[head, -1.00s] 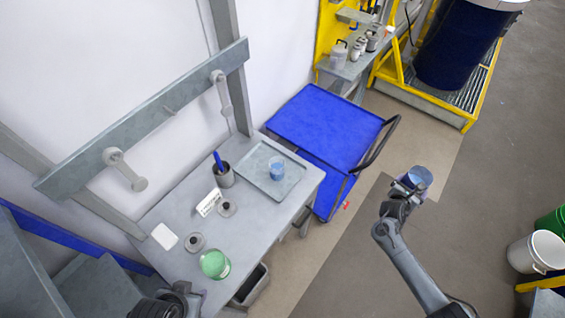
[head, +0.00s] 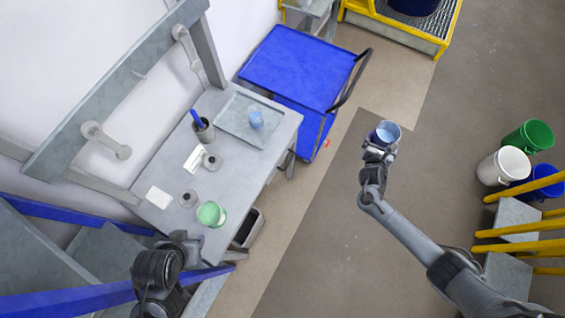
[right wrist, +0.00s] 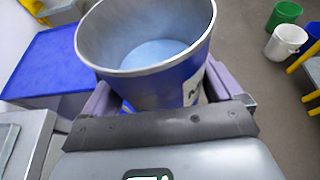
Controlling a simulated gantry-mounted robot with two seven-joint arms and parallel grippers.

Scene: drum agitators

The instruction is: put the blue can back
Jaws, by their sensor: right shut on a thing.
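The blue can (head: 388,131) is an open metal can with a blue outside and light blue contents. My right gripper (head: 378,152) is shut on it and holds it upright over the floor, right of the blue cart. In the right wrist view the can (right wrist: 150,75) fills the upper middle, between the purple-grey fingers (right wrist: 160,100). A green can (head: 211,214) stands on the grey workbench (head: 235,175).
Two round grey pieces (head: 212,161) lie on the bench beside a white sign (head: 195,159). A holder with a blue item (head: 203,129) stands behind them. The blue cart (head: 298,68) is beyond the bench. White (head: 502,167) and green (head: 530,136) buckets stand right. Floor between is clear.

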